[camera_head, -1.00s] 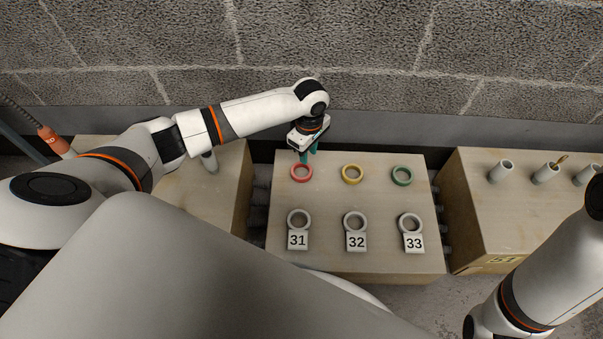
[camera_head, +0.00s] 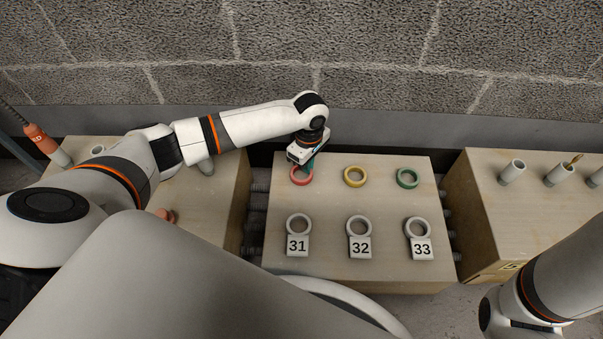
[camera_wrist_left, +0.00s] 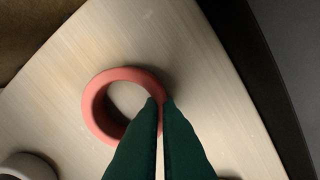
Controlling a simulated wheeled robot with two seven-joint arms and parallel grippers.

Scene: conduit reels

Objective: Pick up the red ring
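The red ring (camera_head: 294,181) lies flat at the back left of the middle wooden box top. In the left wrist view the red ring (camera_wrist_left: 92,107) shows whole except where the fingers cover its right side. My left gripper (camera_head: 309,169) is down at the ring's right rear. Its dark green fingers (camera_wrist_left: 159,102) are close together, one inside the ring's hole and one outside, with the ring's wall pinched between their tips. The ring looks still in contact with the box top. My right gripper is out of view; only part of the right arm shows.
A yellow ring (camera_head: 346,180) and a green ring (camera_head: 400,182) lie to the right in the same row. Grey ring holders marked 31 (camera_head: 297,246), 32 (camera_head: 360,248) and 33 (camera_head: 422,249) stand in front. Side boxes carry grey pipe stubs (camera_head: 512,173). A block wall (camera_head: 380,60) stands behind.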

